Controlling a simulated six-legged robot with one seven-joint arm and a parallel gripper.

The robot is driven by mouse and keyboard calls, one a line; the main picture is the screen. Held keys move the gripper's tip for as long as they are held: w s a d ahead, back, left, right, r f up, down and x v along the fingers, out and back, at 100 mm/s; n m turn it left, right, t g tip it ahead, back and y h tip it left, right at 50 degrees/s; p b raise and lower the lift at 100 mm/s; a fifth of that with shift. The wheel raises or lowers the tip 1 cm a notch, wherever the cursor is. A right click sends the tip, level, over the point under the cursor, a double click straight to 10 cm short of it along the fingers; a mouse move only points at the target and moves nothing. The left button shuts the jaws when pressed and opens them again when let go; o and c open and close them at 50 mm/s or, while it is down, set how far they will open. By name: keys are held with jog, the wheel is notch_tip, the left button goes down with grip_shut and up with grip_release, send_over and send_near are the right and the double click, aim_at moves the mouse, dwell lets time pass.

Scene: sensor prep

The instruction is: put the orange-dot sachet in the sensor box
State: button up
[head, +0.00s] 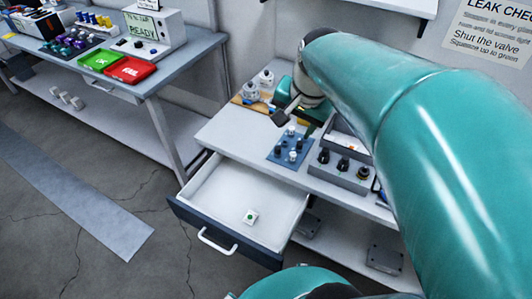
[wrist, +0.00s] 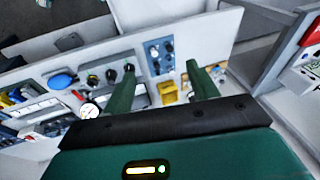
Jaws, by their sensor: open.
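My gripper (wrist: 160,90) shows two dark green fingers spread apart in the wrist view, with nothing held between them. In the head view my gripper (head: 297,112) is over the back of the right-hand workbench, partly hidden by my arm. A small white sachet with a green dot (head: 250,217) lies flat in the open drawer (head: 222,190). I cannot make out an orange-dot sachet in either view. I cannot tell for sure which container is the sensor box; an open white-rimmed box is partly hidden behind my arm.
A blue block with several fittings (head: 291,147) and a grey box with black knobs (head: 341,169) stand on the bench. The pulled-out drawer juts over the floor. Another bench at left holds a green tray (head: 100,59) and a red tray (head: 131,70). Floor between benches is clear.

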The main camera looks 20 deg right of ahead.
jog(key=s+a+n+t, duration=0.2)
jog(key=s+a+n, duration=0.7)
jog(key=shift+s+a+n, duration=0.15)
jog(key=shift+a+n, duration=0.1)
jog(key=shift+n, duration=0.05)
jog(key=shift+c, duration=0.5)
